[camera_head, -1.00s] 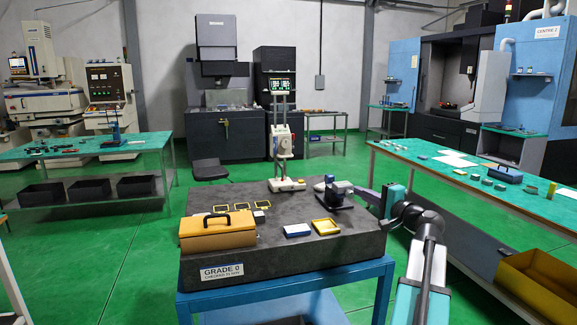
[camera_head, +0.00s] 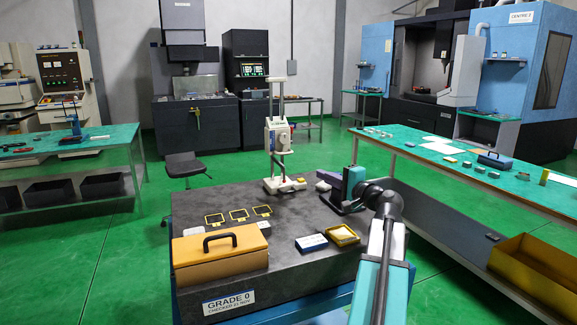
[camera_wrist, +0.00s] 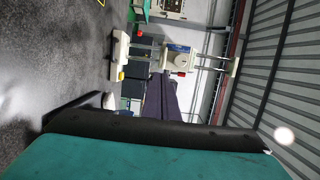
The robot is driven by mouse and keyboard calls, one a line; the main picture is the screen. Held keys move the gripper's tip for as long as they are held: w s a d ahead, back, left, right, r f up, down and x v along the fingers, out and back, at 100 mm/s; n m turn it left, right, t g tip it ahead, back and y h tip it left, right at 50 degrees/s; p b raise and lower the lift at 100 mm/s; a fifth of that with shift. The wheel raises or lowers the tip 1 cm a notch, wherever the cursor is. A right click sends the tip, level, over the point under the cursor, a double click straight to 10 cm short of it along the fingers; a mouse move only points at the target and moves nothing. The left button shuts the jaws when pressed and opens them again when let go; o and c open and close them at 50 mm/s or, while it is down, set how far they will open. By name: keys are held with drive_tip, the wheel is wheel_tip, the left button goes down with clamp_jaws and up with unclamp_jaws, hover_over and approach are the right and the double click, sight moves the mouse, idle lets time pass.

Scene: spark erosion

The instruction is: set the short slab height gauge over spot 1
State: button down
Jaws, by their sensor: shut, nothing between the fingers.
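A white height gauge (camera_head: 279,145) with an upright column stands at the back of the grey granite slab (camera_head: 290,228). It also shows sideways in the wrist view (camera_wrist: 180,58). Three yellow square outlines (camera_head: 238,215) lie in a row on the slab, left of and in front of the gauge. They look empty; I cannot read which is spot 1. My gripper (camera_head: 326,177) is shut and empty above the slab's right part, to the right of the gauge and apart from it. Its dark fingers show in the wrist view (camera_wrist: 162,98), partly covering the background.
An orange case (camera_head: 220,257) with a black handle fills the slab's front left. A blue-and-white box (camera_head: 311,243) and a yellow tray (camera_head: 342,236) lie at the front right. The slab's middle is clear.

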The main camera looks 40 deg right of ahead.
drive_tip(key=shift+w, duration=0.35)
drive_tip(key=shift+w+d, duration=0.1)
drive_tip(key=shift+d, duration=0.05)
drive_tip(key=w+a+p, duration=0.1)
drive_tip(key=w+a, duration=0.1)
drive_tip(key=w, duration=0.9)
drive_tip(key=shift+a+p, duration=0.3)
drive_tip(key=shift+p, duration=0.1)
idle(0.3)
drive_tip(key=shift+d, duration=0.1)
